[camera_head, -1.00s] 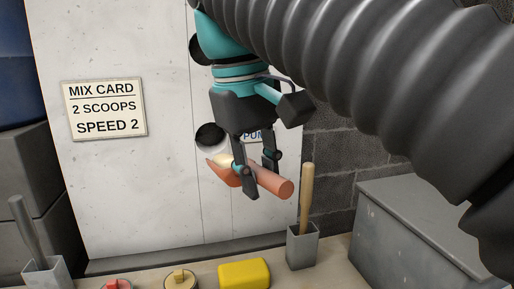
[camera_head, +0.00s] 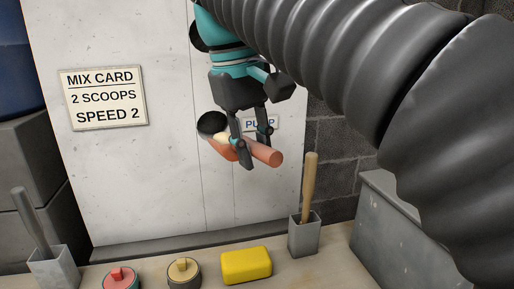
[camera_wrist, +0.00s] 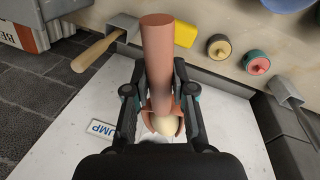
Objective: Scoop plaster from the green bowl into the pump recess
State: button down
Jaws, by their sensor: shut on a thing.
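My gripper (camera_head: 254,148) is shut on the handle of a terracotta-coloured scoop (camera_head: 265,155), which also shows in the wrist view (camera_wrist: 157,50). The scoop's bowl end holds a cream lump of plaster (camera_wrist: 166,125), partly visible in the head view (camera_head: 221,138). The round dark pump recess (camera_head: 212,122) is in the pale wall, beside the partly covered PUMP label (camera_head: 258,124). In the head view the scoop's bowl overlaps the recess's lower edge; whether it is inside I cannot tell. The green bowl is not in view.
A ledge below the wall holds a yellow block (camera_head: 246,265), a red-topped round pot (camera_head: 121,279), a yellow-topped one (camera_head: 184,272), and grey holders with a wooden handle (camera_head: 309,185) and a grey handle (camera_head: 32,220). A MIX CARD sign (camera_head: 104,97) reads 2 scoops, speed 2.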

jog(key=shift+h, duration=0.6)
jog(key=shift+w+a+r+p, duration=0.15)
jog(key=shift+w+a+p, duration=0.45)
jog(key=shift+w, duration=1)
jog(key=shift+w+a+r+p, duration=0.15)
jog(key=shift+w+a+p, duration=0.2)
jog(key=shift+w+p, duration=0.85)
jog(key=shift+w+a+r+p, duration=0.2)
jog(key=shift+w+a, duration=0.25)
jog(key=shift+w, duration=1.55)
jog(key=shift+a+f+h, duration=0.1)
jog(key=shift+a+h, duration=0.1)
jog(key=shift+h, duration=0.1)
jog(key=t+h, duration=0.2)
jog(key=a+t+h, duration=0.1)
jog(key=h, duration=0.1)
jog(key=shift+s+f, duration=0.25)
jog(key=shift+s+a+f+n+t+h, duration=0.1)
jog(key=shift+a+f+n+t+h, duration=0.05)
jog(key=shift+t+h, duration=0.3)
jog(key=shift+s+a+f+n+t+h, duration=0.15)
jog(key=shift+t+h, duration=0.1)
jog(key=shift+h, duration=0.3)
jog(key=shift+a+f+t+h+b, duration=0.15)
jog(key=shift+t+h+b, duration=0.5)
jog(key=shift+t+h, duration=0.45)
jog(key=shift+s, duration=0.15)
